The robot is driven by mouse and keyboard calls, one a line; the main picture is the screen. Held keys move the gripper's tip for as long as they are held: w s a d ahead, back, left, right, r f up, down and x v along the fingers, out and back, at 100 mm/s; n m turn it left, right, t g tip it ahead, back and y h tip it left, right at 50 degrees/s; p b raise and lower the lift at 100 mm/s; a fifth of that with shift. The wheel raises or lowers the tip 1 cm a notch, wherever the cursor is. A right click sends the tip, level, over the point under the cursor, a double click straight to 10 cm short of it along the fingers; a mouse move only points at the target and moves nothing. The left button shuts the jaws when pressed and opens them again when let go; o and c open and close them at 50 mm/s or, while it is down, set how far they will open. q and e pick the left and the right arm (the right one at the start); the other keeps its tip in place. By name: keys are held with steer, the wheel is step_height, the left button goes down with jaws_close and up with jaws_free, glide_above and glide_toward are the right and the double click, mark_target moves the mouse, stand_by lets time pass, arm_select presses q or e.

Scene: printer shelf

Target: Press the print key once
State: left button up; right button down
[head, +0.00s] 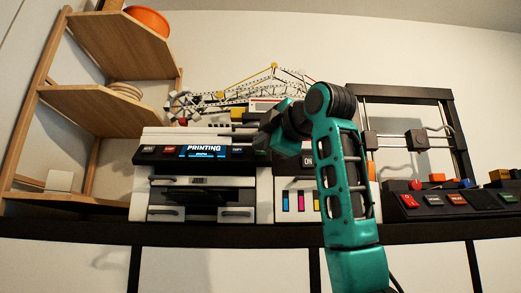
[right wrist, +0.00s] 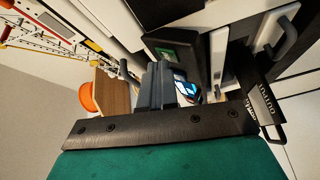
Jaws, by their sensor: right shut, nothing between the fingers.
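The printer (head: 160,195) is a white and black machine on the shelf, left of centre in the head view. Its lit display (head: 203,151) reads "PRINTING" in white and blue, with small labelled keys on both sides in the black panel. The labels are too small to tell which is the print key. My right gripper (head: 270,143) is at the right end of this panel, partly hidden by my teal wrist. In the right wrist view its dark fingers (right wrist: 166,84) are together and empty, over the printer front. I cannot tell whether they touch a key. My left gripper is not in view.
A wooden shelf unit (head: 105,105) with an orange bowl (head: 149,20) stands at the left. A crane-like lattice model (head: 255,85) is behind the printer. A black-framed machine (head: 455,200) with several coloured keys stands at the right. My right arm covers the area between.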

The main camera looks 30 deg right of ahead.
steer(key=shift+s+a+r, duration=0.35)
steer(key=shift+s+r, duration=0.05)
steer(key=shift+s, duration=0.1)
stand_by(0.3)
steer(key=s+a+r, duration=0.2)
steer(key=s+r, duration=0.1)
steer(key=shift+s, duration=0.25)
steer(key=shift+f, duration=0.1)
stand_by(1.0)
